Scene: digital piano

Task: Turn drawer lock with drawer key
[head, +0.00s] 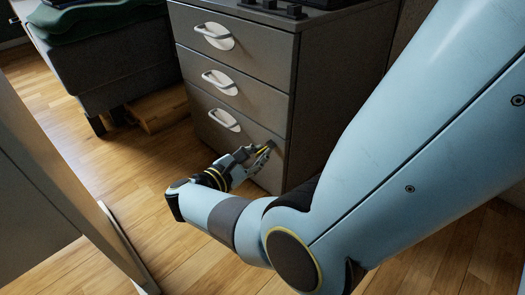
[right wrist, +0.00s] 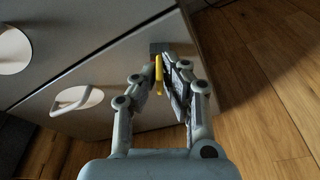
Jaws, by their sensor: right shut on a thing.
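The drawer lock (right wrist: 157,47) shows as a small grey piece on the cabinet's bottom drawer front, near its upper corner, in the right wrist view. The yellow drawer key (right wrist: 158,72) stands between my right fingertips, its far end at the lock. I cannot tell how deep it sits. My right gripper (right wrist: 164,82) is shut on the key. In the head view my right gripper (head: 262,155) is close to the bottom drawer's right side, and the lock is mostly hidden by the fingers. My left gripper is not in view.
The grey cabinet (head: 286,85) has three drawers, all shut, each with a pale handle on a white oval plate. The bottom handle (right wrist: 77,101) is left of my right fingers. A dark padded seat (head: 100,50) stands at the left. Wooden floor (right wrist: 255,120) is clear on the right.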

